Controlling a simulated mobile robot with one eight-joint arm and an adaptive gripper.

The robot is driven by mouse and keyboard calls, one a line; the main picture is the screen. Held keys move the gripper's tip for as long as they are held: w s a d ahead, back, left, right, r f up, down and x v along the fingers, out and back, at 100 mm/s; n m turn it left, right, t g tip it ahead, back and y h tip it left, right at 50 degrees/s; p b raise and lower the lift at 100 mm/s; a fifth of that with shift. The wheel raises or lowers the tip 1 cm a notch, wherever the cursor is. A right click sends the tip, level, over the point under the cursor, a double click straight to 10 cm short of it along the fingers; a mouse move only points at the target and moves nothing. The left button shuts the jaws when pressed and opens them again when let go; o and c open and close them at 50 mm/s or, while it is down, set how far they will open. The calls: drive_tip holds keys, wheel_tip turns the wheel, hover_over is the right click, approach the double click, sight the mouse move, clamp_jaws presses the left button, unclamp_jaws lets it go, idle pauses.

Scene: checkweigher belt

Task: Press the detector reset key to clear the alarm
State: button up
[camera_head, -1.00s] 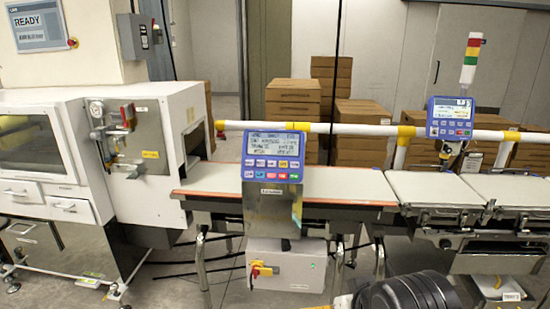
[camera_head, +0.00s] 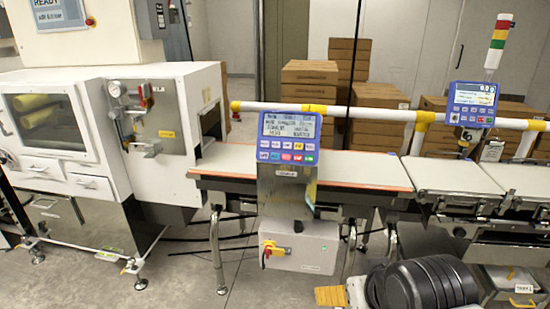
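A blue control panel (camera_head: 289,137) stands on a metal post in front of the conveyor, near the picture's middle. It has a lit text screen (camera_head: 289,126) above two rows of small coloured keys (camera_head: 285,151). The key labels are too small to read, so I cannot tell which one is the reset key. A second blue panel (camera_head: 472,104) with its own screen and keys stands at the right, below a signal tower (camera_head: 497,37) with red, yellow and green bands. My black arm (camera_head: 425,285) shows at the bottom right.
A conveyor belt (camera_head: 350,172) runs behind the first panel, with a white and yellow rail (camera_head: 375,114) above it. A white cabinet machine (camera_head: 180,100) stands left. A grey box with a red and yellow switch (camera_head: 272,250) hangs below. Floor in front is open.

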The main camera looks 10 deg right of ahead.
clamp_jaws()
idle(1.2)
